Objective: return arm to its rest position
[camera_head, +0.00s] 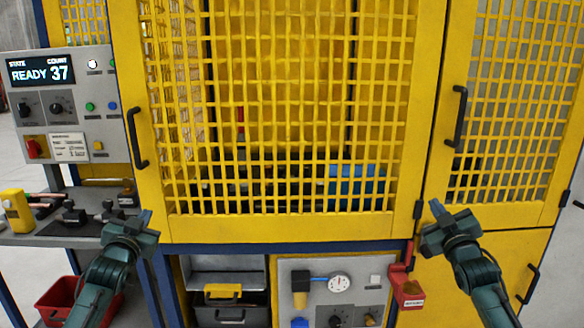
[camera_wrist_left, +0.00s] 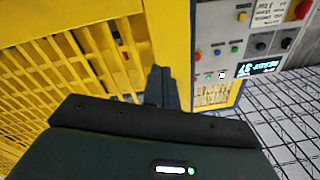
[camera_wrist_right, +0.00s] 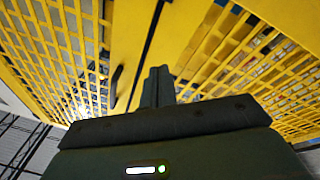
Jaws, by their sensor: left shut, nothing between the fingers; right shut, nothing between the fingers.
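My left gripper (camera_head: 146,219) is shut and empty, in front of the lower left corner of the yellow mesh door (camera_head: 290,228). In the left wrist view its fingers (camera_wrist_left: 161,88) are together with nothing between them. My right gripper (camera_head: 436,208) is shut and empty, in front of the post at the door's lower right. In the right wrist view its fingers (camera_wrist_right: 158,87) are also together and empty. The mesh door appears closed, with a black handle (camera_head: 137,138) on its left side. Both arms reach up from the bottom of the head view.
A grey control panel (camera_head: 75,80) at the left reads READY 37. Below it a shelf (camera_head: 50,240) holds tools and a yellow item (camera_head: 17,210). A red bin (camera_head: 58,308) stands lower left. A gauge panel (camera_head: 356,268) and a red lockout box (camera_head: 408,291) sit below the door.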

